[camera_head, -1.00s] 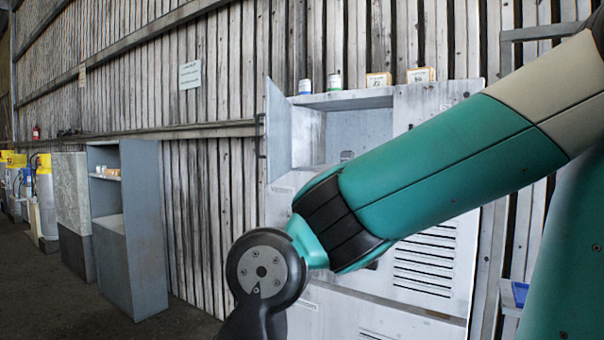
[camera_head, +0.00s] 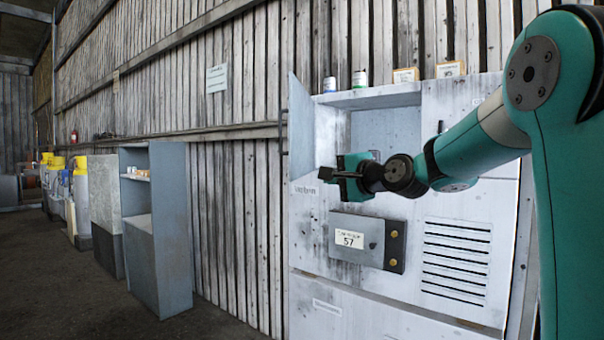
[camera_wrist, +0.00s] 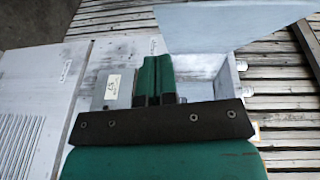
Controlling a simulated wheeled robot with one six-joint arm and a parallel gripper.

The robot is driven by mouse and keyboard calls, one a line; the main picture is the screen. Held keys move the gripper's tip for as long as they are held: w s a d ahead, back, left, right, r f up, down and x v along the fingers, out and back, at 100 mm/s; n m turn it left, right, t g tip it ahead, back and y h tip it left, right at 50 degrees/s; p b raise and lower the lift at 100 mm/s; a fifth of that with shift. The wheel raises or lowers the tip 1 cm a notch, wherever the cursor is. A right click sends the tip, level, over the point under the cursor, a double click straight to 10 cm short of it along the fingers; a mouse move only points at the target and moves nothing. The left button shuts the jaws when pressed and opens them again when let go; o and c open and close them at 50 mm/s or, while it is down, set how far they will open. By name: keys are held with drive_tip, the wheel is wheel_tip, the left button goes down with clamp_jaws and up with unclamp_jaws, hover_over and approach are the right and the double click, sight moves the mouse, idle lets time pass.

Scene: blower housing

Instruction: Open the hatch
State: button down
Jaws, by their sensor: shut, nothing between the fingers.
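The hatch door (camera_head: 301,130) is a pale grey panel at the upper left of the white cabinet (camera_head: 460,200). It stands swung outward on its left side, and the compartment (camera_head: 385,130) behind is exposed. My gripper (camera_head: 328,173) is in front of the compartment's lower edge in the head view, pointing left toward the door. In the wrist view, the green fingers (camera_wrist: 158,78) are together and hold nothing. The door (camera_wrist: 225,28) shows beyond them at the top right; I see no clear contact. My gripper hides part of the compartment.
A grey box labelled 57 (camera_head: 350,239) projects from the cabinet below my gripper. Small cans (camera_head: 359,79) and cartons (camera_head: 451,70) stand on the cabinet top. A grey open shelf (camera_head: 172,220) stands left, with open floor (camera_head: 60,290) before it.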

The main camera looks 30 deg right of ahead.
drive_tip(key=d+r+m, duration=0.1)
drive_tip(key=d+r, duration=0.1)
drive_tip(key=d, duration=0.1)
drive_tip(key=p, duration=0.6)
approach(293, 167)
drive_tip(key=w+d, duration=0.2)
drive_tip(key=w, duration=0.2)
drive_tip(key=shift+w+a+f+t+h+p, duration=0.1)
drive_tip(key=shift+w+a+t+h+p, duration=0.35)
drive_tip(key=shift+w+a, duration=0.45)
drive_tip(key=shift+w+a+f, duration=0.2)
drive_tip(key=shift+w+a, duration=0.2)
drive_tip(key=shift+a, duration=0.05)
